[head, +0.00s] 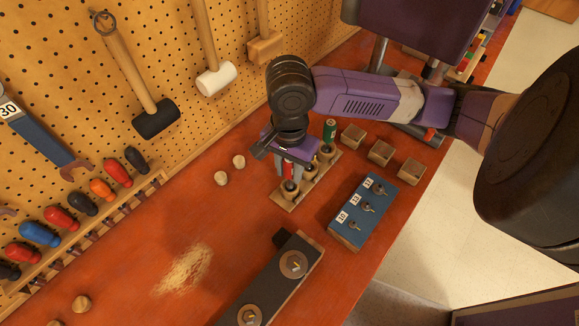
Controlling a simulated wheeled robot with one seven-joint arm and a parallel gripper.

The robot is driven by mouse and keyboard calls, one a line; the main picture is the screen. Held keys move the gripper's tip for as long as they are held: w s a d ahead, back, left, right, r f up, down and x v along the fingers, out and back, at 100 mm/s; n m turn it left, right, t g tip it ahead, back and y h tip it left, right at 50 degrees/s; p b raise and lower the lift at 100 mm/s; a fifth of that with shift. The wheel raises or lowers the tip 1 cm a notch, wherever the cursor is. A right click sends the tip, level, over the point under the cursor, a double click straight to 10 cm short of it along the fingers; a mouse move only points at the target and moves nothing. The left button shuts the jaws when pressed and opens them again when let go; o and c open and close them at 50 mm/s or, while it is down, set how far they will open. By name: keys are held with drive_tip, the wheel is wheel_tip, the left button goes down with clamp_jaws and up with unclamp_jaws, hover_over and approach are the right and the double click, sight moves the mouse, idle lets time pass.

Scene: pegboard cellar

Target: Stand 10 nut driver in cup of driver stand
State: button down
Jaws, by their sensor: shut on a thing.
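My gripper (291,161) is shut on a driver with a red handle (288,171), held upright over the near end of the driver stand. I take it for the 10 nut driver, but no size mark on it can be read. The driver stand (283,200) is a light wooden base with a row of cups. The red driver's lower end is at or just above the nearest cup (290,188); I cannot tell whether it is inside. A green-handled driver (330,128) stands upright at the stand's far end. My gripper partly hides the stand's middle.
A blue block (348,235) labelled 10, 13 and 12 holds small metal pieces right of the stand. Several small wooden boxes (381,152) stand behind it. A dark-topped fixture (270,285) lies in front. Two wooden pieces (230,170) lie left. Pegboard tools (155,118) hang at left.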

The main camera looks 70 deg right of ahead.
drive_tip(key=shift+f, duration=0.8)
drive_tip(key=c, duration=1)
unclamp_jaws()
drive_tip(key=shift+r, duration=0.15)
drive_tip(key=shift+r, duration=4.9)
